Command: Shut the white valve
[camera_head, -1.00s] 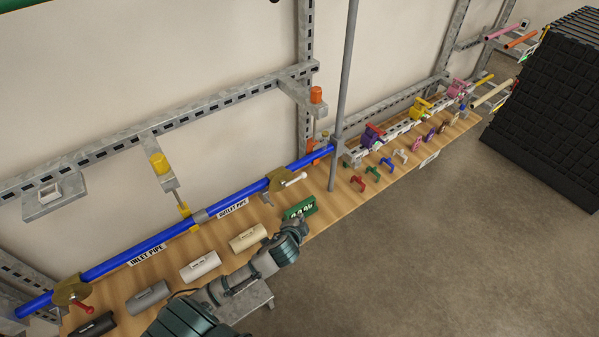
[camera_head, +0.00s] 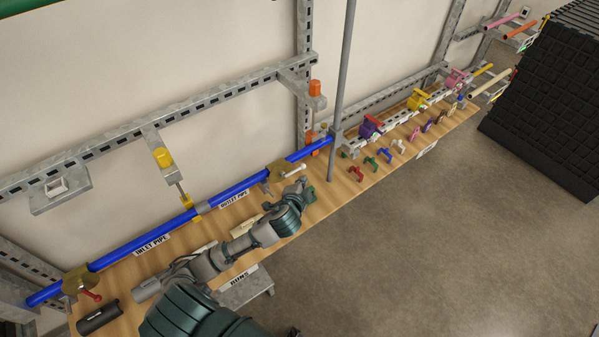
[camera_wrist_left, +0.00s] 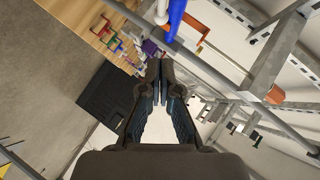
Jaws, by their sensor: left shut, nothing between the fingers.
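The white valve handle (camera_head: 295,170) sticks out to the right from a brass valve body (camera_head: 276,172) on the blue outlet pipe. In the left wrist view a white piece, likely this handle (camera_wrist_left: 160,12), shows at the top edge beside the blue pipe (camera_wrist_left: 176,18). My left gripper (camera_head: 303,184) is shut and empty, just below and to the right of the white handle and seemingly apart from it. Its closed fingers also show in the left wrist view (camera_wrist_left: 161,82). A valve with a red handle (camera_head: 93,295) sits at the inlet end. My right gripper is not in view.
The wooden bench (camera_head: 345,190) carries several grey and beige fittings, partly hidden by my left arm. A grey upright post (camera_head: 341,90) stands just right of the white handle. Coloured clamps (camera_head: 384,155) lie farther right.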

